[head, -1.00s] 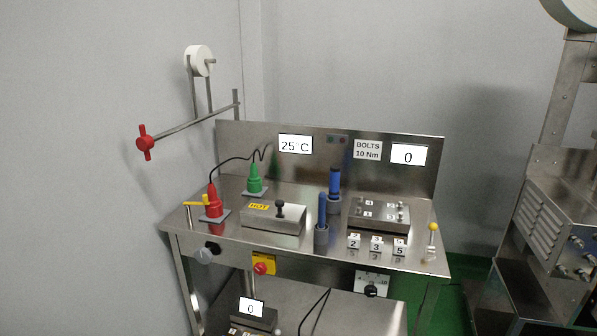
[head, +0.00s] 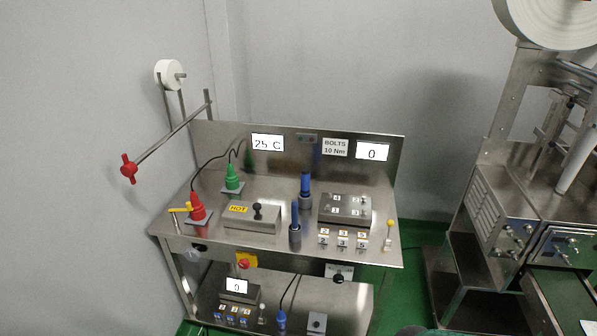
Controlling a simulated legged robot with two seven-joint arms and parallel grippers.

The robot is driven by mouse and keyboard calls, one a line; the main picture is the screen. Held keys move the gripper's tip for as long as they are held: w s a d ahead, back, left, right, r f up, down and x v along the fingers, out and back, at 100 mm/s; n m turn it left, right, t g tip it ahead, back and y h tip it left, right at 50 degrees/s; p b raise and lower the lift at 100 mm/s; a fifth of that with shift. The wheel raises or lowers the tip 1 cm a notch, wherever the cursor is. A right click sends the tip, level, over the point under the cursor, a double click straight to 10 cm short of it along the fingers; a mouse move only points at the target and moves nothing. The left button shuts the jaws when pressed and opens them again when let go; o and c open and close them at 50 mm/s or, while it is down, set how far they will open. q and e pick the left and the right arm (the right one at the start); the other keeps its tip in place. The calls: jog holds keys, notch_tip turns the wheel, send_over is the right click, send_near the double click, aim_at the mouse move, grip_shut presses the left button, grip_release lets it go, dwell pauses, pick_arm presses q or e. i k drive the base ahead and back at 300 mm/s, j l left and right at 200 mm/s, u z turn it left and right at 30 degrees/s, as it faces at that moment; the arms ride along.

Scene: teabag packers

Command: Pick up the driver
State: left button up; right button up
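Several handled tools are in the head view, and I cannot tell for sure which is the driver. A red tool (head: 197,207) with a yellow side lever and a green tool (head: 232,178) stand upright on small grey plates, with black cords. Two blue-handled tools, one nearer (head: 295,222) and one farther (head: 305,188), stand upright in grey holders. Another blue tool (head: 281,320) with a black cord stands on the lower shelf. Neither of my grippers is in view.
The tools stand on a steel workbench (head: 262,244). A box marked HOT (head: 252,217), a bolt block (head: 345,208) and numbered blocks (head: 342,240) share its top. A red-ended bar (head: 128,169) juts out left. A large machine (head: 490,235) stands right, across a green floor gap.

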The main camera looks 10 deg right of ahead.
aim_at(305, 170)
jog(key=i+l+u, duration=0.45)
jog(key=l+u, duration=0.15)
jog(key=i+l+u, duration=0.15)
jog(key=l+u, duration=0.15)
jog(key=l, duration=0.2)
jog(key=i+l+u, duration=0.2)
jog(key=i+l, duration=0.15)
jog(key=i, duration=0.15)
